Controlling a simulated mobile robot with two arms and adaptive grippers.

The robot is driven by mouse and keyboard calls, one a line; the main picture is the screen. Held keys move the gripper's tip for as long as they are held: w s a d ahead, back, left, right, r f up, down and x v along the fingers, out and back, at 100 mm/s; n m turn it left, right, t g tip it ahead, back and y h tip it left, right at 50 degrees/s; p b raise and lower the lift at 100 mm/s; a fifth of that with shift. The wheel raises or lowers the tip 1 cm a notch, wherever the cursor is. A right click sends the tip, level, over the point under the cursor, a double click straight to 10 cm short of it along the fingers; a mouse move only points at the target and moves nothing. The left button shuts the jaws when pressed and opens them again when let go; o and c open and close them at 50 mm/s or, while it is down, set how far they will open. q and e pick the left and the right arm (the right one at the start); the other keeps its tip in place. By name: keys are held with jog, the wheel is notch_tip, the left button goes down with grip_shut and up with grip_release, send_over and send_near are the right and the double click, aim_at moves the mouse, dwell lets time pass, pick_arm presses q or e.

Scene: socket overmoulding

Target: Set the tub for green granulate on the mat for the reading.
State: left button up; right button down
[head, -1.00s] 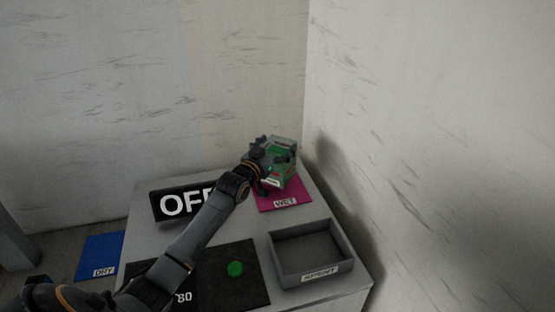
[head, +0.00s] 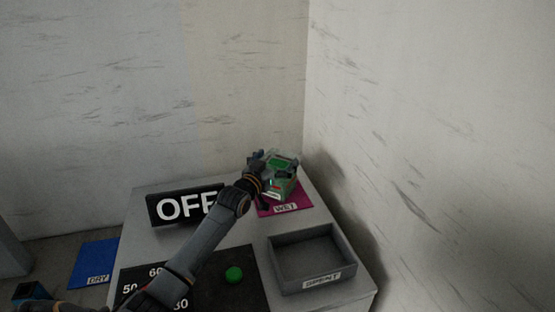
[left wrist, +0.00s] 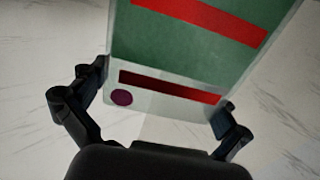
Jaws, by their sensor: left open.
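The green tub (head: 281,188), with a red mark on its front and green in its top, appears to stand on the magenta mat labelled WET (head: 285,209), at the mat's back part. Whether its base lies fully flat is partly hidden. My left gripper (head: 272,170) is at the tub, open. In the left wrist view the tub (left wrist: 190,50) shows a green face, red bars and a purple dot. The open fingers stand to either side of its near end, with no clear grip. My right gripper is not in view.
A black sign reading OFF (head: 168,208) stands behind my left arm. A dark panel (head: 245,293) with numbers and a green button (head: 233,274) lies in front. A grey tray labelled SPENT (head: 347,264) is at right. A blue mat labelled DRY (head: 88,262) lies lower left. Walls close the corner behind.

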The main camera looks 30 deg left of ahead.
pick_arm(q)
jog(key=shift+r, duration=0.15)
jog(key=s+d+p, duration=0.1)
jog(key=s+p, duration=0.6)
jog(key=s, duration=0.5)
